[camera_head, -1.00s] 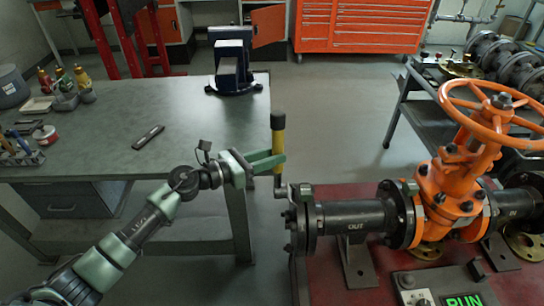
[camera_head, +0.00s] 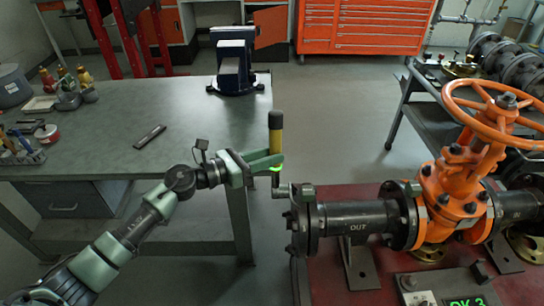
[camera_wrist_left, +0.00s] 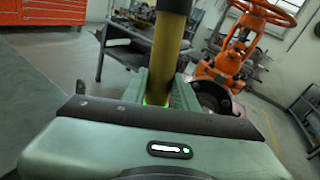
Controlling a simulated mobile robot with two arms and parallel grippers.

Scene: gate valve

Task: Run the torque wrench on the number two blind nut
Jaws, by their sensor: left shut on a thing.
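My left gripper (camera_head: 266,162) is shut on the torque wrench (camera_head: 276,137), which has a yellow grip and a dark top. The wrench stands nearly upright, with its lower end at the blind flange (camera_head: 312,222) on the left end of the pipe. Which nut it sits on is too small to tell. A green light glows on the wrench at my fingers. In the left wrist view the yellow wrench shaft (camera_wrist_left: 168,45) rises between my fingers (camera_wrist_left: 155,88); its foot is hidden. My right gripper is not in view.
The orange gate valve (camera_head: 452,195) and its pipe (camera_head: 350,218) stand on a red stand. A control box (camera_head: 440,292) in front shows green text, seemingly "OK 3". The grey workbench (camera_head: 100,155) with a vise (camera_head: 232,70) is at left.

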